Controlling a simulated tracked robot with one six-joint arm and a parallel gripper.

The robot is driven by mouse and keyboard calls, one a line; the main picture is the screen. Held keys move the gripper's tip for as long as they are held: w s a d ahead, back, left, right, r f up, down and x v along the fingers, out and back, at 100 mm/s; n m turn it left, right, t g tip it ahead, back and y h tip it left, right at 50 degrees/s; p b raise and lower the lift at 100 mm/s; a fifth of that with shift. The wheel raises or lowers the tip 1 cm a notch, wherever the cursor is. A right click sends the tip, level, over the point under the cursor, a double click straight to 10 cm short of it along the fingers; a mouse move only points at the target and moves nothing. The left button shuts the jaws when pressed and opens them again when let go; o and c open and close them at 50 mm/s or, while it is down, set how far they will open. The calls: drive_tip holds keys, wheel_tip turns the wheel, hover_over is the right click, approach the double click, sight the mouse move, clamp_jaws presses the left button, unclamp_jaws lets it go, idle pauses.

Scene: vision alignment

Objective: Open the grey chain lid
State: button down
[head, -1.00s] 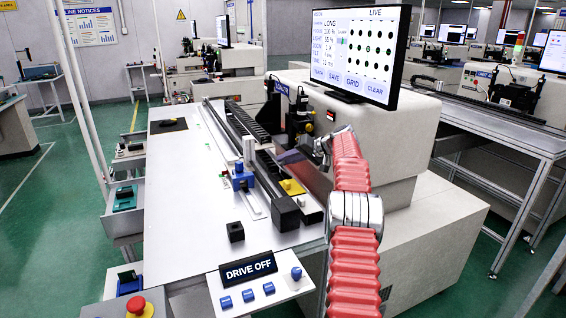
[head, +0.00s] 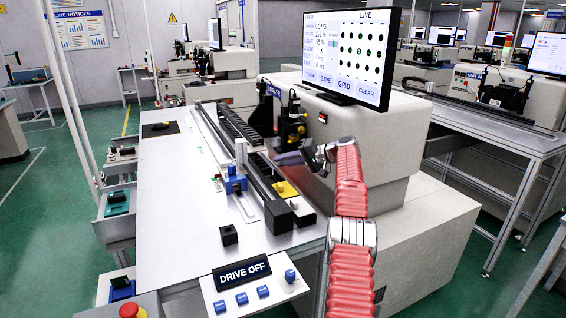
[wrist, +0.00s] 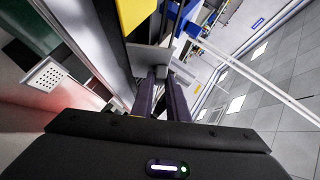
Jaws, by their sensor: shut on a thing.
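The grey chain lid (wrist: 143,57) shows in the wrist view as a flat grey plate with a small block-like grip on it. My gripper (wrist: 166,72) has its two dark fingers shut on that grip. In the head view my gripper (head: 280,158) reaches in from the right, over the chain track beside the machine. The lid is small and partly hidden behind the fingers there, so its exact tilt cannot be told. The dark chain (head: 243,133) runs along the track.
A yellow block (head: 285,190) and a black block (head: 278,217) stand close below my gripper. A blue clamp (head: 235,181) is to the left. The machine body and monitor (head: 350,52) rise to the right.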

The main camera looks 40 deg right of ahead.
drive_tip(key=shift+f, duration=0.2)
drive_tip(key=c, duration=1.7)
unclamp_jaws()
drive_tip(key=shift+r, duration=0.1)
drive_tip(key=shift+r, duration=0.1)
drive_tip(key=v, duration=1.3)
drive_tip(key=shift+s+d, duration=0.15)
drive_tip(key=shift+s, duration=0.2)
